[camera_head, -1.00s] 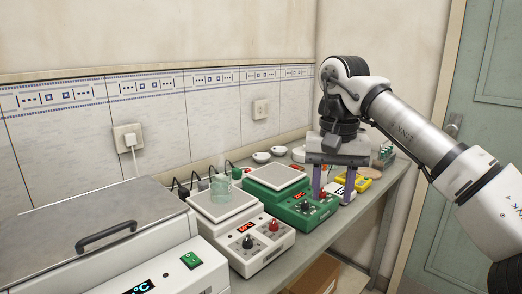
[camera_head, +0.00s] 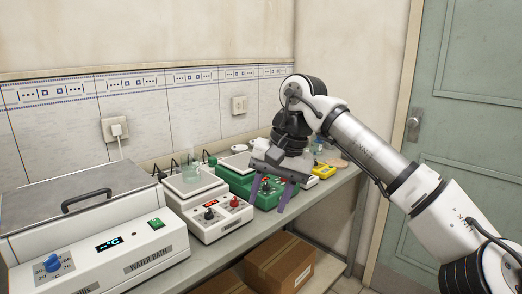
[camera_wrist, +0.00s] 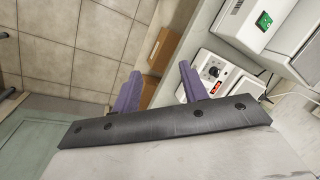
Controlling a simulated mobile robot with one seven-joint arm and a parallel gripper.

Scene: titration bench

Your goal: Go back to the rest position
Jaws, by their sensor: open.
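My gripper (camera_head: 268,195) hangs in front of the bench's front edge, to the right of the white hot plate (camera_head: 220,218) and before the green hot plate (camera_head: 238,178). Its two purple fingers are apart with nothing between them. In the wrist view the gripper (camera_wrist: 158,85) also shows open and empty, with floor, boxes and the bench edge beyond it. A glass beaker (camera_head: 192,170) stands on the white hot plate's top.
A water bath (camera_head: 140,265) stands at the left of the bench (camera_head: 215,258). A yellow device (camera_head: 323,169) sits farther back. Cardboard boxes (camera_head: 280,263) are below the bench. A green door (camera_head: 470,130) is at the right, with open floor before it.

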